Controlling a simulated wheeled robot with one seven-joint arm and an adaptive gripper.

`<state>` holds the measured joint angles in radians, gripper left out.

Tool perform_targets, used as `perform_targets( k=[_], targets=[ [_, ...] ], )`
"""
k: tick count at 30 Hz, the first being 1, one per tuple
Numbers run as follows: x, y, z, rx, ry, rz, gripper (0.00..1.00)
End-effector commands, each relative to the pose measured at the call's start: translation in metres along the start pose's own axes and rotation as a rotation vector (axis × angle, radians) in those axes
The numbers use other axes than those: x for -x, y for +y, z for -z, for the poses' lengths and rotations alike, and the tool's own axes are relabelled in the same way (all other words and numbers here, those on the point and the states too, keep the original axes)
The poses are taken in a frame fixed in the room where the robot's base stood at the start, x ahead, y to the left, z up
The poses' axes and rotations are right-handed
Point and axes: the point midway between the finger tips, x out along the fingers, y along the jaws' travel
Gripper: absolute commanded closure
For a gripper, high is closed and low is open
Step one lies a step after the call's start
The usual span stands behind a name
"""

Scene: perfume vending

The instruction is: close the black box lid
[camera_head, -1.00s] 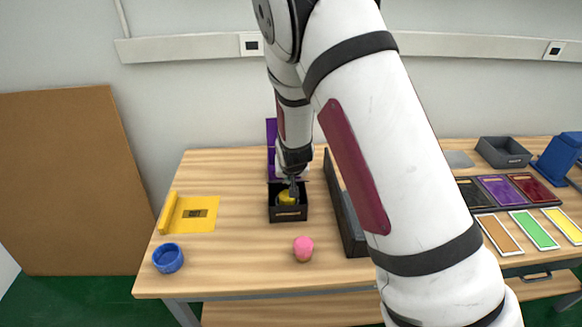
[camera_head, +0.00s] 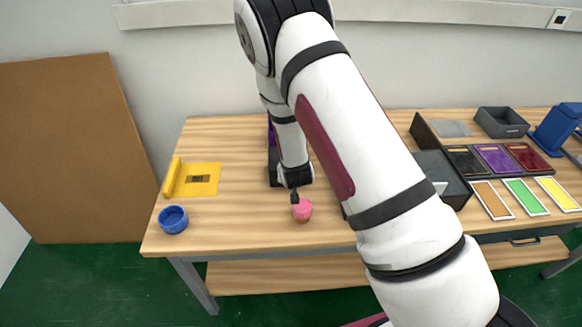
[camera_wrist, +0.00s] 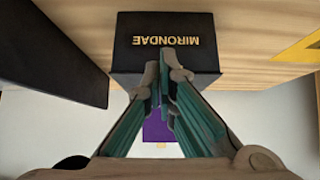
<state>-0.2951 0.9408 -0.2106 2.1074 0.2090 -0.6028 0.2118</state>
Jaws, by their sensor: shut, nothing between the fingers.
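The black box (camera_head: 274,173) stands on the table, mostly hidden behind my arm in the head view. In the wrist view its black front (camera_wrist: 205,50) shows with gold "MIRONDAE" lettering. Its lid stands open behind it: a purple strip (camera_head: 270,132) shows beside my arm, and a purple panel (camera_wrist: 157,132) shows between the fingers in the wrist view. The box's inside is hidden.
A pink piece (camera_head: 302,212) stands just under my gripper.

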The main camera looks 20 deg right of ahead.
Motion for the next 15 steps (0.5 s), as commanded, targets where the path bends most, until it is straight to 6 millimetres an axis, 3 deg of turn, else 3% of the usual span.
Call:
perform_targets(
  k=[15],
  targets=[
    [-0.0047,-0.0001,-0.0056,0.000,-0.001,0.000,1.00]
  ],
)
